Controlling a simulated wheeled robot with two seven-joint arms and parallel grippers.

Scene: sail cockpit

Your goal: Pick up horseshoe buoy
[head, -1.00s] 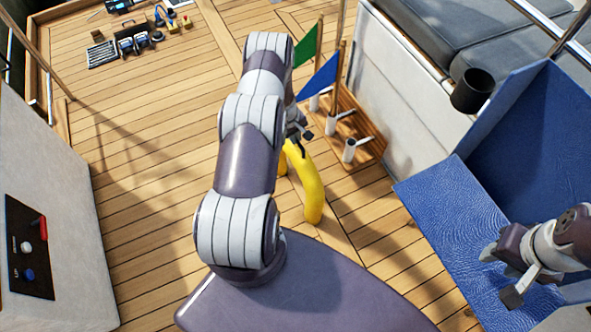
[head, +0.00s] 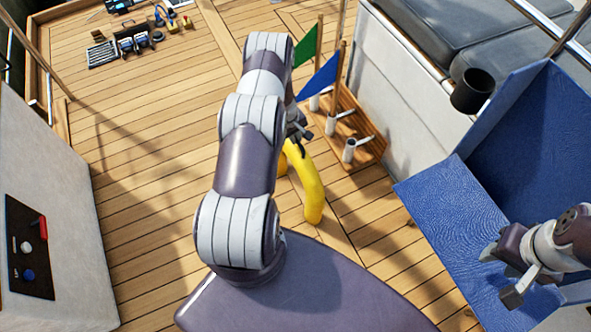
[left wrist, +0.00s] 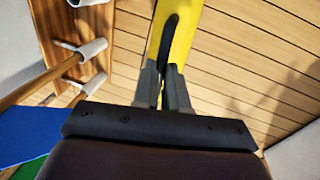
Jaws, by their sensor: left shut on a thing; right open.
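The yellow horseshoe buoy (head: 311,187) shows in the head view below my left gripper, partly hidden behind my left arm. In the left wrist view the buoy (left wrist: 182,42) runs up from between the fingers, with a dark strip along it. My left gripper (head: 299,143) is shut on the buoy; its fingertips (left wrist: 163,75) meet at the yellow part in the wrist view. Whether the buoy touches the deck I cannot tell. My right gripper (head: 500,275) is open and empty over the blue seat at the right.
A wooden rack (head: 367,142) with white holders, a green flag (head: 308,46) and a blue flag (head: 320,78) stands just right of the buoy. The blue seat (head: 450,215) is at the right. A switch panel (head: 29,252) is at the left. The planked deck (head: 150,170) is clear at left.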

